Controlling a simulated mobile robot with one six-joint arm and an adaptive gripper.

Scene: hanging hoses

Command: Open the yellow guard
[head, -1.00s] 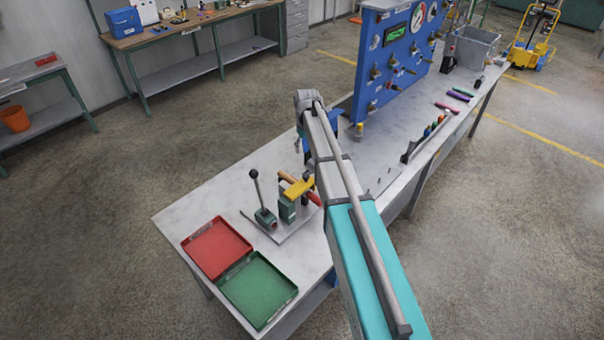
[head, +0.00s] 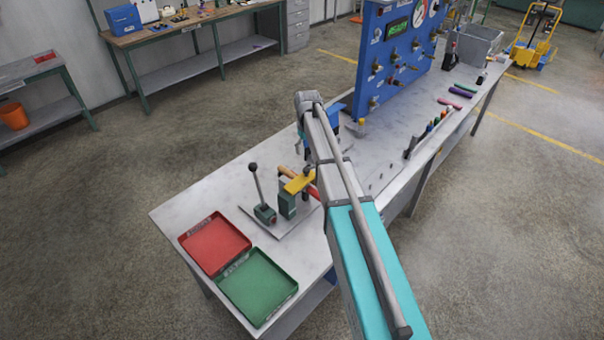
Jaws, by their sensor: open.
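The yellow guard (head: 298,184) sits on top of a small green fixture (head: 287,205) on the near part of the workbench. A lever with a black ball knob (head: 253,168) stands to its left on the same base plate. A brown handle (head: 287,172) and a red handle (head: 314,193) show beside the guard. My gripper (head: 301,142) hangs from the arm's end above the bench, beyond the guard in the picture. It is open, partly hidden by my arm, and its fingertips are hard to make out. I cannot tell whether it touches anything.
A red tray (head: 215,243) and a green tray (head: 258,287) lie at the bench's near left. A blue panel (head: 395,50) with valves and gauges stands farther along. Several tools (head: 427,132) lie to the right. The bench (head: 205,195) is clear left of the fixture.

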